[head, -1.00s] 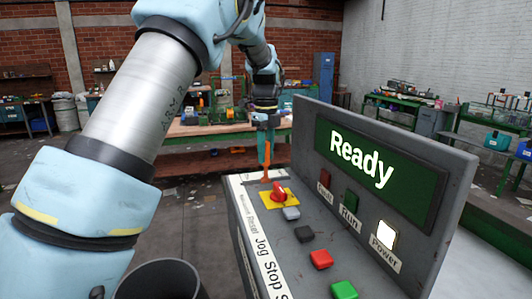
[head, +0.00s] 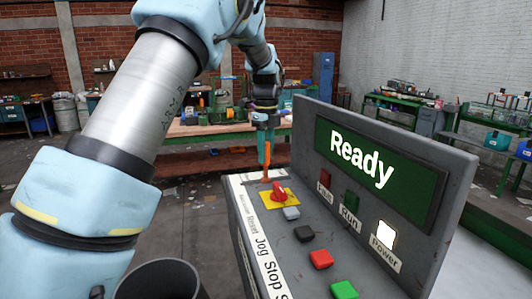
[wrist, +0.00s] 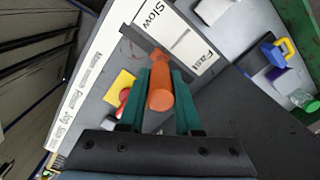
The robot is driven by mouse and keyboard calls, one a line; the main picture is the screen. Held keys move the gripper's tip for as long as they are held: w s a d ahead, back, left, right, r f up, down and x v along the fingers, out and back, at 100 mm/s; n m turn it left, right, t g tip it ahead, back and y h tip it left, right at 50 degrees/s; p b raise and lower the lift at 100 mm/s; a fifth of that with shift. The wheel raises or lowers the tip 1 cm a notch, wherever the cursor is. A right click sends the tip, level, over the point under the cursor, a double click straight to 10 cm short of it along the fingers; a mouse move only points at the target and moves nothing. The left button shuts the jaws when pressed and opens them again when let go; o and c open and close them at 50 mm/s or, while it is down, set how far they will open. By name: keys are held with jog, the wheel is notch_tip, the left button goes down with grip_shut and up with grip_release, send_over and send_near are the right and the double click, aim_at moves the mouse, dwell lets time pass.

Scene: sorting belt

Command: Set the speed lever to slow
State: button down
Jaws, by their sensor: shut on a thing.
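The speed lever (wrist: 158,92) is an orange handle with a round end, standing up from the console's far end. In the head view the lever (head: 266,174) shows below my gripper (head: 265,158). In the wrist view my gripper (wrist: 160,95) has its two teal fingers on either side of the handle, shut on it. The Slow label (wrist: 150,14) and the Fast label (wrist: 204,62) are on the white plate beyond the lever. I cannot tell exactly which setting the lever is at.
A red knob on a yellow plate (head: 292,199) sits close to the lever. A grey button (head: 291,213), black button (head: 304,234), red button (head: 321,259) and green button (head: 344,290) follow. The upright screen (head: 362,160) reads Ready and stands along the console's right side.

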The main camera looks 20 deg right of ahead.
jog(key=shift+a, duration=0.1)
dwell(0.4)
jog(key=a+h+b, duration=0.1)
jog(key=b, duration=0.2)
jog(key=a+h+b, duration=0.1)
jog(key=b, duration=0.2)
jog(key=a+f+h+b, duration=0.1)
jog(key=b, duration=0.2)
jog(key=shift+w+f+h, duration=0.1)
jog(key=shift+w+h, duration=0.15)
jog(key=shift+h, duration=0.05)
jog(key=a+h+b, duration=0.1)
jog(key=b, duration=0.3)
jog(key=shift+a+f+g+h, duration=0.1)
jog(key=shift+a+g+h, duration=0.1)
jog(key=shift+g+h, duration=0.1)
jog(key=shift+a+h+b, duration=0.1)
jog(key=shift+h+b, duration=0.2)
jog(key=shift+b, duration=0.15)
jog(key=c, duration=0.6)
grip_release()
